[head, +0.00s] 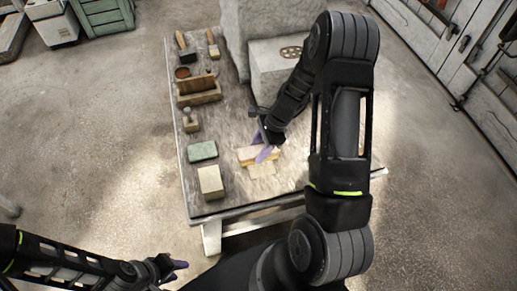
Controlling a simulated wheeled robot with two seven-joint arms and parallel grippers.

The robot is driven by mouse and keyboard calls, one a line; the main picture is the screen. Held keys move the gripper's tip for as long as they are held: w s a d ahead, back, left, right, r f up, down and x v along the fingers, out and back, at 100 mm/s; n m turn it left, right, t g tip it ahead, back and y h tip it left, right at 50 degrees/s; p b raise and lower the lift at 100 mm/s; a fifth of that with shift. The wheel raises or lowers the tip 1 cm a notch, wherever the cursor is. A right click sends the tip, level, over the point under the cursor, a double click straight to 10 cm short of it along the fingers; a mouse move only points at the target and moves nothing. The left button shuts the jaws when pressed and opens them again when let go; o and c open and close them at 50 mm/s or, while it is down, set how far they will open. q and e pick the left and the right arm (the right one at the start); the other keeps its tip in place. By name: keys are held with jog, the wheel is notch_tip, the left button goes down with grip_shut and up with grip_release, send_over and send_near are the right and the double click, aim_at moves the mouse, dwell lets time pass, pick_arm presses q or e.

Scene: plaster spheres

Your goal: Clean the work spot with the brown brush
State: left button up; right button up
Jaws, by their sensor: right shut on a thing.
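The brown brush (246,154) is a tan wooden block with pale bristles below, low over the right half of the wooden work table (229,206). My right gripper (265,149) comes down from above and is shut on it, its purple fingertips across the block. A paler patch (262,171) shows just in front of the block; I cannot tell if it is bristles or the work spot. My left gripper (174,271) is off the table's near side, low in the view, away from all objects. Its jaw gap is too small to make out.
A green block (202,151) and a cream block (211,182) lie left of the brush. A wooden tray (199,93), a small handled tool (190,120) and two brushes (185,48) line the table's left side. Large grey stone blocks (270,68) stand at the back.

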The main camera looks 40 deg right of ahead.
jog(key=shift+f+b, duration=0.4)
jog(key=shift+f, duration=0.15)
jog(key=shift+d, duration=0.1)
jog(key=shift+s+d+r, duration=0.15)
jog(key=shift+s+d, duration=0.05)
jog(key=shift+d, duration=0.25)
jog(key=shift+s+d, duration=0.15)
jog(key=shift+d, duration=0.35)
dwell(0.3)
